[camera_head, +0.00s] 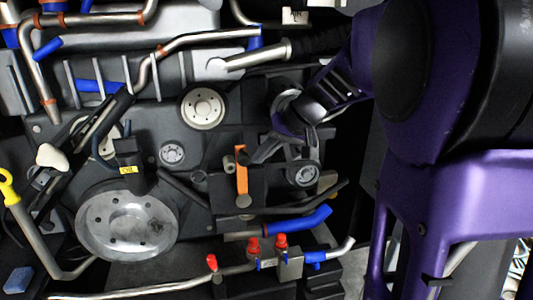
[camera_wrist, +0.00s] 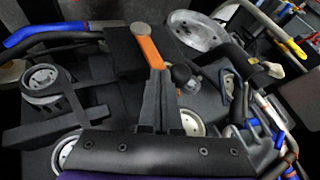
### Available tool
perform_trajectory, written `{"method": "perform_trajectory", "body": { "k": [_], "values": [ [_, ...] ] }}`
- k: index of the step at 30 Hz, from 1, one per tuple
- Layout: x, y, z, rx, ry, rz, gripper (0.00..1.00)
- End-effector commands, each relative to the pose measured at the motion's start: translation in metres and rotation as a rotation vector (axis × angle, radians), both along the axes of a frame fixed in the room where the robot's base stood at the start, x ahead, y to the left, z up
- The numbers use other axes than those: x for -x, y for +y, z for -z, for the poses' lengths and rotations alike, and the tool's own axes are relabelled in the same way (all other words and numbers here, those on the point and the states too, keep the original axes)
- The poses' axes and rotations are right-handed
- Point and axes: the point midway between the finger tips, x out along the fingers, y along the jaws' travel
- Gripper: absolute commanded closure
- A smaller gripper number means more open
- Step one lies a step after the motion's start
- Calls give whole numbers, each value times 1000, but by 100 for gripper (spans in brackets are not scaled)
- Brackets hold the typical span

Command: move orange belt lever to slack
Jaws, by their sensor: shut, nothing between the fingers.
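The orange belt lever (camera_head: 241,170) stands nearly upright in the head view, with its round grey pivot at the lower end. In the wrist view the lever (camera_wrist: 148,50) slants from its pivot at the top down to its free end at my fingertips. My gripper (camera_head: 255,158) is shut and empty, just right of the lever's upper part in the head view. In the wrist view its fingertips (camera_wrist: 161,74) are very close to the free end; whether they touch cannot be told. No slack marking is readable.
A large grey pulley (camera_head: 126,226) lies lower left of the lever, and a smaller white-faced pulley (camera_head: 202,108) lies above. A blue hose (camera_head: 300,222) and red-capped fittings (camera_head: 281,241) are below right. A black box with a yellow label (camera_head: 127,170) stands left. Pipes crowd the edges.

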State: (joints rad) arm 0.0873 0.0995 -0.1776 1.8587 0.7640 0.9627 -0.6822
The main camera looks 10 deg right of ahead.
Motion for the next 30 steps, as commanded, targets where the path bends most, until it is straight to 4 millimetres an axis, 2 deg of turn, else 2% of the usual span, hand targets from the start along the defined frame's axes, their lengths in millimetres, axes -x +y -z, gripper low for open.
{"method": "perform_trajectory", "body": {
  "k": [14,20,30],
  "values": [
    [0,5,-3,24,-1,-3,100],
    [1,18,-8,99,-2,-6,100],
    [1,54,-10,343,-1,-14,100]
  ]
}}
